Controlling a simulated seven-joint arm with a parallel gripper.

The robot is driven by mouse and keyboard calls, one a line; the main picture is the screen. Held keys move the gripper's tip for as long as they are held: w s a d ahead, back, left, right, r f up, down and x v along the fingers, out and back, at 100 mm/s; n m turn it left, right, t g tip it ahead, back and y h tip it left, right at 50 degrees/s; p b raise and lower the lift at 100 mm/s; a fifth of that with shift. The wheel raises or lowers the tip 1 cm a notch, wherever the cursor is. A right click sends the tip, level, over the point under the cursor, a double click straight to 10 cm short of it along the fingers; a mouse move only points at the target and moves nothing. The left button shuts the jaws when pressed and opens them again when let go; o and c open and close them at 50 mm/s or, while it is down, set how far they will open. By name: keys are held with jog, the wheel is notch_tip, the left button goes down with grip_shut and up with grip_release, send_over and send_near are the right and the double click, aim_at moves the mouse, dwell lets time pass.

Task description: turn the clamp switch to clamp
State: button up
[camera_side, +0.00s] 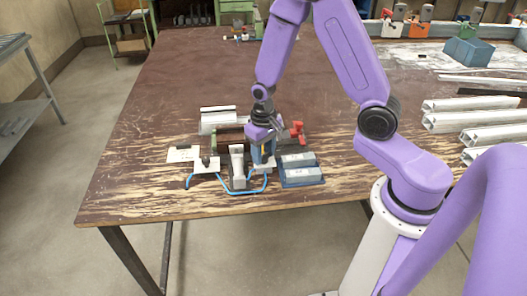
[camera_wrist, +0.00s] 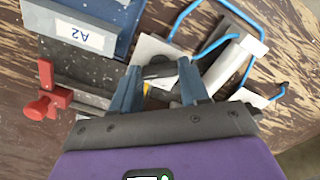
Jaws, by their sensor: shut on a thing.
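My gripper (camera_wrist: 158,88) is over the clamp switch (camera_wrist: 158,72), a dark knob with a yellow mark on a pale square plate (camera_wrist: 150,47). The two blue-grey fingers stand on either side of the knob and are shut on it. Which way the switch points is hard to tell. In the side view my gripper (camera_side: 262,163) is low over the bench fixture, between a pale upright block (camera_side: 237,168) and a blue tray, and hides most of the switch.
The blue tray (camera_side: 303,183) holds grey blocks, one labelled A2 (camera_wrist: 80,35). A red clamp handle (camera_side: 297,132) stands behind it. Blue hoses (camera_side: 225,188) run along the front. Aluminium profiles (camera_side: 465,121) lie at the right. The table's left part is clear.

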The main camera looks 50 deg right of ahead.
aim_at(264, 156)
jog(key=shift+m, duration=0.5)
jog(key=o, duration=1.1)
jog(key=shift+c, duration=0.2)
jog(key=shift+r, duration=0.1)
notch_tip(264, 156, up, 17)
jog(key=shift+r, duration=0.15)
jog(key=s+a+n, duration=0.2)
jog(key=s+n, duration=0.5)
jog(key=s, duration=0.4)
jog(key=s+a+f+n, duration=0.1)
jog(key=s+a+n, duration=0.2)
jog(key=s+n, duration=0.5)
jog(key=s, duration=0.4)
jog(key=shift+a, duration=0.35)
